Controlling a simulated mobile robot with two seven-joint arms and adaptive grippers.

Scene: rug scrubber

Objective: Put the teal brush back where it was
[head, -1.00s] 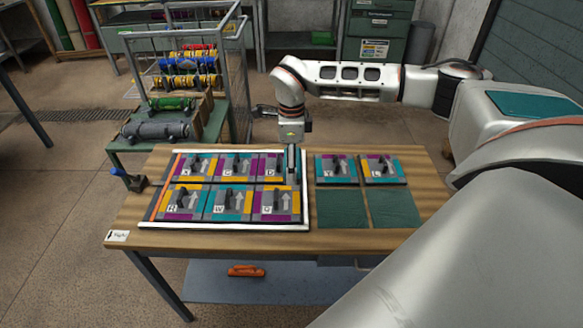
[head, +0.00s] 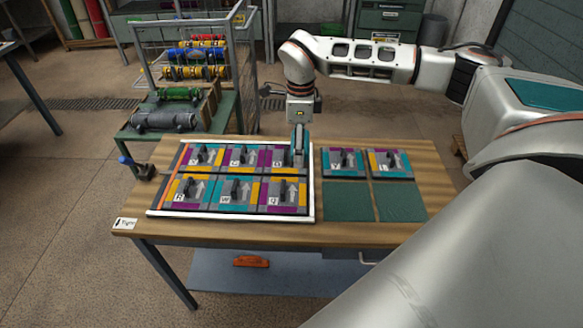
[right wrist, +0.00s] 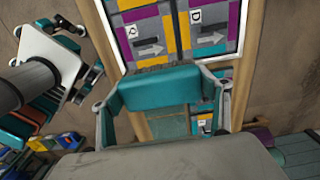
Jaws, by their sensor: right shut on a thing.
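My right gripper (head: 299,158) is over the back right corner of the white-framed board (head: 230,214), by the tile marked D. In the right wrist view my right gripper (right wrist: 160,92) is shut on the teal brush (right wrist: 155,88). Its dark bristles (right wrist: 165,69) point toward the tiles. In the head view the fingers mostly hide the brush, and I cannot tell whether it touches the board. My left gripper is not in view.
Several lettered tiles fill the white frame. To its right are two more tiles (head: 343,162) and two bare green squares (head: 346,196). A blue-handled clamp (head: 128,163) is at the table's left edge. An orange object (head: 251,261) lies on the lower shelf. A cart with rollers (head: 166,120) stands behind left.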

